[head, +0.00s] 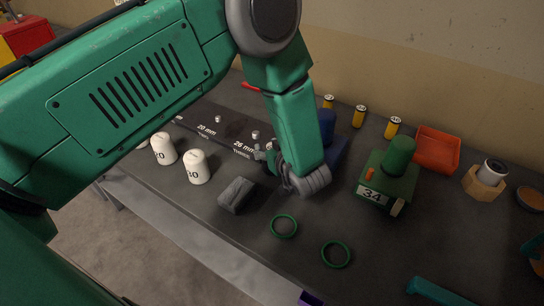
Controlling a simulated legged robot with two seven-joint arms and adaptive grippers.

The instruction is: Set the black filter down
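My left arm reaches in from the upper left and bends down over the middle of the bench. My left gripper (272,157) is low over the bench, mostly hidden behind its own wrist, so its fingers and anything between them cannot be made out. I cannot pick out a black filter for certain. A dark grey block (237,195) lies on the bench just left of the wrist, apart from it.
White numbered cans (197,168) stand to the left beside a dark labelled strip (210,128). Two green rings (284,237) lie in front. A green device marked 34 (384,184), yellow cans (359,116) and an orange tray (436,153) are to the right.

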